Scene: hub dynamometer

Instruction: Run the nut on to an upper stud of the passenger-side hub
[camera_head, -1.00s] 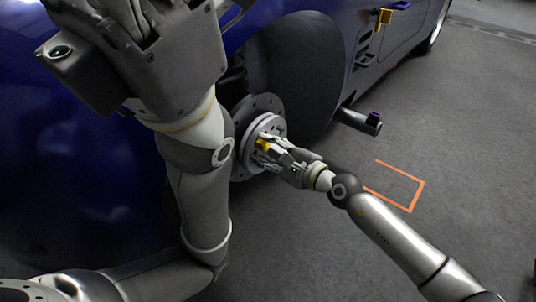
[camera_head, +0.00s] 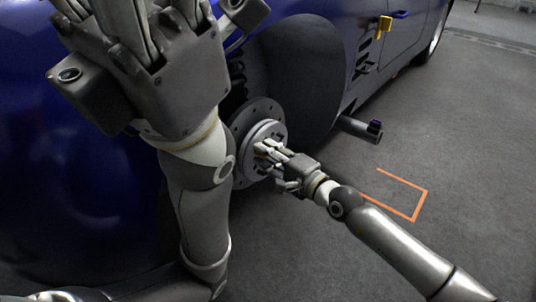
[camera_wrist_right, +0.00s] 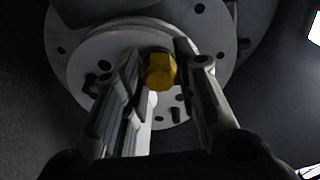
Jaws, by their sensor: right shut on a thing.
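The nut is a yellow hex piece (camera_wrist_right: 159,72) between the two fingers of my right gripper in the right wrist view. My right gripper (camera_head: 263,148) is shut on it, at the face of the hub. The hub (camera_head: 258,110) is a grey metal disc with a smaller raised ring and several holes; it also shows in the right wrist view (camera_wrist_right: 205,35). Whether the nut sits on a stud is hidden by the nut and fingers. In the head view the nut is hidden. My left gripper (camera_head: 135,35) is large at the top left, its fingertips out of frame.
The blue car body (camera_head: 70,170) fills the left. A dark wheel arch (camera_head: 300,75) is behind the hub. A grey cylinder (camera_head: 362,130) juts from the car's side. The grey floor at right is clear, with an orange marking (camera_head: 425,190).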

